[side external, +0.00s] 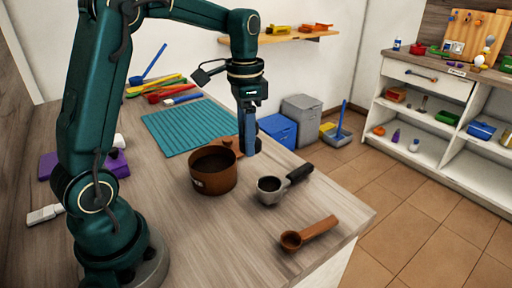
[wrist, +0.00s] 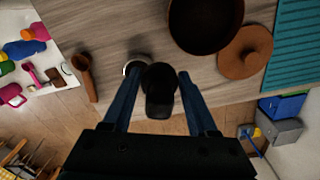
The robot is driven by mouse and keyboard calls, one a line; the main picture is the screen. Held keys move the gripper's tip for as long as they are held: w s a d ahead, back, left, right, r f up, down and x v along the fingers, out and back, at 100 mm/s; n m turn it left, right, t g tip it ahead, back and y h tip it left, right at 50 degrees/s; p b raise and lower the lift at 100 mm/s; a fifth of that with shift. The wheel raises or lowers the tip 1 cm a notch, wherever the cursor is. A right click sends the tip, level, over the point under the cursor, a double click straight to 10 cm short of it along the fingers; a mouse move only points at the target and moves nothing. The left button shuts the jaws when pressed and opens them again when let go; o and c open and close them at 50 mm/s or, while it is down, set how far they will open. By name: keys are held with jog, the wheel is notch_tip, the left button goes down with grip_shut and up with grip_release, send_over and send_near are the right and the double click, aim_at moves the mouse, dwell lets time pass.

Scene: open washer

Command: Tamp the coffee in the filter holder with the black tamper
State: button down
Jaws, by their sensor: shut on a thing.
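My gripper (side external: 249,148) points down above the table, to the upper left of the filter holder in the side view. In the wrist view, my gripper (wrist: 157,76) has its blue fingers on either side of a black tamper (wrist: 160,77), seen from above. In the side view I cannot make out the tamper at the fingers. The filter holder (side external: 269,194) is a grey metal cup with dark coffee inside and a black handle, resting on the table. In the wrist view its bright rim (wrist: 128,67) shows beside the tamper, which hides most of it.
A brown pot (side external: 214,181) stands close left of the filter holder. A wooden lid (wrist: 243,52) lies beside it. A brown scoop (side external: 292,240) lies near the table's front edge. A teal mat (side external: 185,132) and several utensils are farther back.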

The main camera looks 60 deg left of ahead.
jog(key=d, duration=0.1)
jog(key=w+d+f+m, duration=0.1)
jog(key=d, duration=0.1)
jog(key=d+f+m, duration=0.1)
jog(key=shift+w+d+f, duration=0.1)
jog(key=shift+w+d, duration=0.25)
jog(key=shift+w, duration=0.05)
jog(key=shift+f, duration=1.9)
jog(key=shift+f, duration=0.8)
jog(key=shift+c, duration=0.5)
grip_release()
jog(key=shift+r, duration=2.5)
